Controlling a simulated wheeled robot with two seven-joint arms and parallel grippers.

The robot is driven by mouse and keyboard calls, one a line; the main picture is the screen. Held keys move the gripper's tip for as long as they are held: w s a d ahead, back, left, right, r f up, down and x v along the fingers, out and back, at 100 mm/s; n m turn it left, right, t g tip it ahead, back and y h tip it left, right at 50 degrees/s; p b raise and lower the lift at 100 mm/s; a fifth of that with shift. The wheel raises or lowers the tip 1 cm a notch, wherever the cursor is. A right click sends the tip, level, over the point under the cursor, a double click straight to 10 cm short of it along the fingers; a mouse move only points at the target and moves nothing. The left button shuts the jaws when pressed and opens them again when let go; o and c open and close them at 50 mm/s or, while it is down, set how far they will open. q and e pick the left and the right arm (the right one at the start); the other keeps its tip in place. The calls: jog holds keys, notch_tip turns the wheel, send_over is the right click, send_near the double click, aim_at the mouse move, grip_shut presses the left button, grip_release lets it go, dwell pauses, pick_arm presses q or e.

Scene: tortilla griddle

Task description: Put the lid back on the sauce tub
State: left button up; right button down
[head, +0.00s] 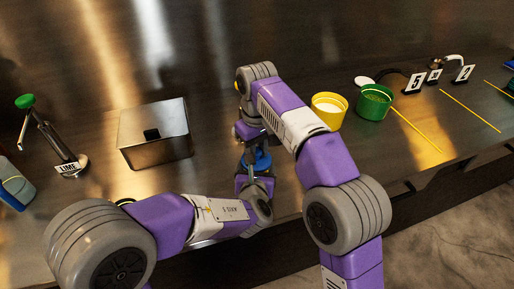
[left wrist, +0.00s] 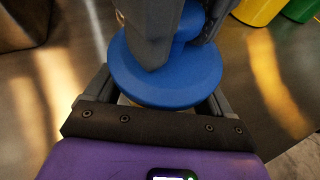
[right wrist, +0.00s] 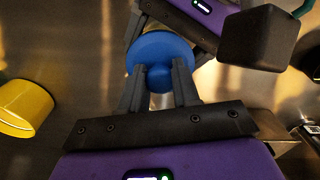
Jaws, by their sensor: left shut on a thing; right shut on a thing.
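The blue lid (left wrist: 170,78) has a round disc and a raised knob. It shows between the fingers of my right gripper (right wrist: 158,68), which is shut on the lid's knob (right wrist: 160,76). In the head view the lid (head: 262,160) is a small blue patch beside my right arm. My left gripper (left wrist: 156,95) is shut on the sauce tub just below the lid; only a pale sliver of the tub (left wrist: 127,101) shows. The lid is over the tub, but whether it is seated is hidden by the lid and fingers.
A yellow tub (head: 329,108), a green tub (head: 373,103) and a white round piece (head: 364,81) stand to the right. A metal box (head: 154,135) and a green-topped lime press (head: 48,135) stand left.

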aim_at(259, 150)
jog(key=shift+f, duration=0.55)
jog(key=shift+f, duration=0.65)
pick_arm(q)
jog(key=shift+d+r, duration=0.1)
pick_arm(e)
jog(key=shift+s+f, duration=0.1)
jog(key=shift+f, duration=0.2)
dwell(0.3)
jog(key=c, duration=0.7)
grip_release()
jog(key=shift+c, duration=0.2)
pick_arm(q)
jog(key=shift+r, duration=0.1)
pick_arm(e)
jog(key=shift+a, duration=0.15)
jog(key=shift+r, duration=0.4)
pick_arm(q)
jog(key=shift+f, duration=0.2)
pick_arm(e)
jog(key=shift+d+r, duration=0.2)
jog(key=shift+r, duration=1.65)
jog(key=shift+d+r, duration=0.15)
jog(key=shift+r, duration=1.65)
